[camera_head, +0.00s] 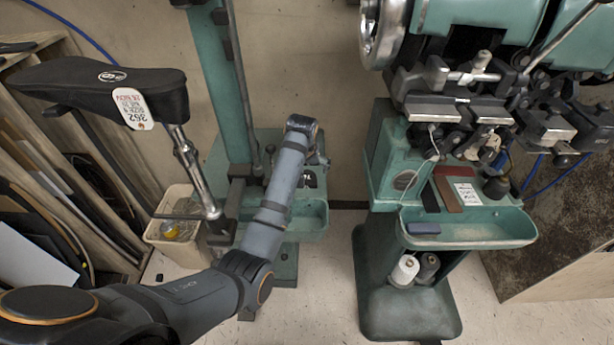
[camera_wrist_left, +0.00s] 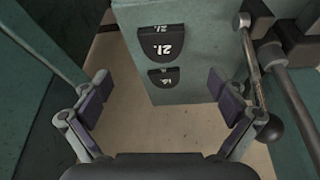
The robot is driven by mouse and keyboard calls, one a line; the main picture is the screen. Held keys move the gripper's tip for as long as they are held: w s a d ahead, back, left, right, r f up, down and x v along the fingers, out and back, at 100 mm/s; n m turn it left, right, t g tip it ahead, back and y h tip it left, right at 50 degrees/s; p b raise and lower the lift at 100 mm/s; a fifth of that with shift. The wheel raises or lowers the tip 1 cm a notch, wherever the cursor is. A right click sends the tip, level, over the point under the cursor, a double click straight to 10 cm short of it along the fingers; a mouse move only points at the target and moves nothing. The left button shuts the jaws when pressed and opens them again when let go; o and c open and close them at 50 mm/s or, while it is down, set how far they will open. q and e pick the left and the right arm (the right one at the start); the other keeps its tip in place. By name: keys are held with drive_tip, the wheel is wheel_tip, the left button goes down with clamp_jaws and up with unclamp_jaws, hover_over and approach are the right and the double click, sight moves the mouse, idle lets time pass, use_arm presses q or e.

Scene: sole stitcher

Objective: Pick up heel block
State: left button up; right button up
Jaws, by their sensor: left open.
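Two black half-round blocks with white marks show in the left wrist view; I take them to be heel blocks. The larger block (camera_wrist_left: 158,42) is above the smaller block (camera_wrist_left: 163,76) in the picture, on a pale green surface. My left gripper (camera_wrist_left: 158,92) is open, with a finger on each side of the picture and nothing held between them. The blocks lie beyond the fingertips, apart from them. In the head view my left arm reaches over a green machine stand, and the wrist largely hides the blocks. My right gripper is not in view.
A metal rod with a ball end (camera_wrist_left: 270,128) is close beside the right finger in the wrist view. The stand's green column (camera_head: 218,85) rises behind my arm. A green stitching machine (camera_head: 388,160) stands at right.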

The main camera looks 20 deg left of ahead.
sight(307, 181)
use_arm(q)
drive_tip(key=x, duration=0.3)
drive_tip(key=shift+f, duration=0.1)
drive_tip(key=shift+w+a+f, duration=0.1)
drive_tip(key=shift+w+f, duration=0.1)
drive_tip(key=shift+f, duration=0.45)
drive_tip(key=x, duration=0.4)
drive_tip(key=shift+s+f, duration=0.15)
drive_tip(key=shift+s, duration=0.15)
drive_tip(key=shift+w+f, duration=0.15)
drive_tip(key=shift+f, duration=0.2)
drive_tip(key=c, duration=1.3)
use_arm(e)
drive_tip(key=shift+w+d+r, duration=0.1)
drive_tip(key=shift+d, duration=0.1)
